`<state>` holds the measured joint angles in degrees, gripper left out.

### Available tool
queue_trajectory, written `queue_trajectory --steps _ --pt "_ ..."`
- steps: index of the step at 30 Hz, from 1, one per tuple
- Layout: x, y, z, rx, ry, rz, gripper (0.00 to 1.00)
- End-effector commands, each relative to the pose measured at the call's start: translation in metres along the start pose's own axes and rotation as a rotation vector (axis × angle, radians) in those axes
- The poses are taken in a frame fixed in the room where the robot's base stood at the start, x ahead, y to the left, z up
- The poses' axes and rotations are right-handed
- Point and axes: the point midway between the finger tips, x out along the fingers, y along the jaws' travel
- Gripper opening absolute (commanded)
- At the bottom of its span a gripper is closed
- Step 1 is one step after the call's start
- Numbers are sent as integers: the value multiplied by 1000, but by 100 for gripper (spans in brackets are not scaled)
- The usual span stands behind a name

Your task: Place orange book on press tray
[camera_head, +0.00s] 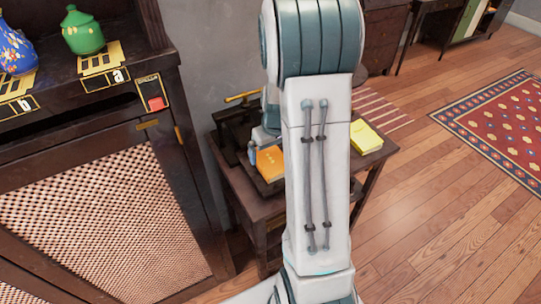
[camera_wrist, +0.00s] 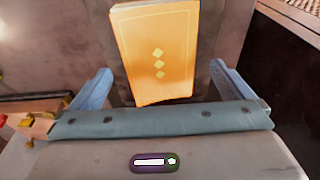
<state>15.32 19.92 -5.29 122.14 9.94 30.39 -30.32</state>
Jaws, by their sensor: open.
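The orange book (camera_head: 270,163) lies on the dark tray of the press (camera_head: 229,131), on a small wooden table, partly hidden by my arm. In the wrist view the orange book (camera_wrist: 152,50) shows its cover with small yellow diamonds, and a dark surface, probably the tray (camera_wrist: 205,45), lies under it. My gripper (camera_wrist: 162,85) is open, with its blue fingers apart on either side of the book's near end and gaps between them and the book. In the head view only part of my gripper (camera_head: 257,146) shows, beside the book.
A yellow book (camera_head: 366,137) lies on the right of the small table (camera_head: 259,207). Open wooden floor lies to the right.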

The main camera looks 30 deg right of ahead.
Motion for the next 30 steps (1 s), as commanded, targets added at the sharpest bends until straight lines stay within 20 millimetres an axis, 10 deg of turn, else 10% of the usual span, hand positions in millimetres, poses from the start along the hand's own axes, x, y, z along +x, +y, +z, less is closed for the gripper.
queue_trajectory --steps 17,30 --pt "-90 -5 2 -1 4 0 100" --pt "-163 -112 89 21 59 -9 100"
